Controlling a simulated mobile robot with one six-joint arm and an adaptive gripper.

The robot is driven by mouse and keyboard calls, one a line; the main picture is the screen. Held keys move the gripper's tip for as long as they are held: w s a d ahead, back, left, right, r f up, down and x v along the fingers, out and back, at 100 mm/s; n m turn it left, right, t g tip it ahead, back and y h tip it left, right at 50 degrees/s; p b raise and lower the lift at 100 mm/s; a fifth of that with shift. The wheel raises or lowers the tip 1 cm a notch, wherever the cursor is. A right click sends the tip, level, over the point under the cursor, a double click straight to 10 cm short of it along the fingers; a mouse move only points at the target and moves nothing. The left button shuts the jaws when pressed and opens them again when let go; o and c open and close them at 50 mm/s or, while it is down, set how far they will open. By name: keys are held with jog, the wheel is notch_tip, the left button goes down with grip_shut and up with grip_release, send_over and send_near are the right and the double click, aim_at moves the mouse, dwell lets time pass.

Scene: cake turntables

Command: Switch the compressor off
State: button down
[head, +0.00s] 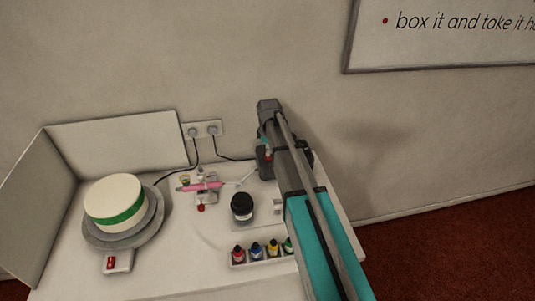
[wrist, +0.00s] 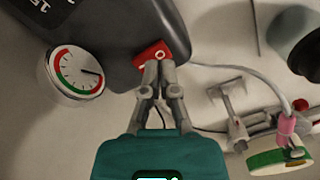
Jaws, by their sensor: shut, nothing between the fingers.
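The compressor (wrist: 115,35) is a dark grey body filling the upper left of the wrist view, with a round pressure gauge (wrist: 76,74) on its side. Its red rocker switch (wrist: 153,52) bears a white ring mark on the visible half. My gripper (wrist: 158,68) is shut and empty, its fingertips right at the switch and covering part of it; I cannot tell whether they touch or which way the rocker is tilted. In the head view the compressor (head: 264,164) stands at the table's back right, mostly hidden behind my arm.
A cake (head: 115,203) sits on a turntable at the left, with a red switch box (head: 118,261) in front. A pink airbrush (head: 202,187) rests on a stand. A black jar (head: 241,207) and a tray of colour bottles (head: 238,264) stand near my arm. Wall sockets (head: 203,130) feed cables.

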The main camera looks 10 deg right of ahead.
aim_at(268, 158)
jog(key=shift+r+p, duration=2.45)
jog(key=shift+r, duration=0.25)
jog(key=s+m, duration=1.2)
jog(key=s, duration=1.3)
jog(key=shift+d, duration=0.25)
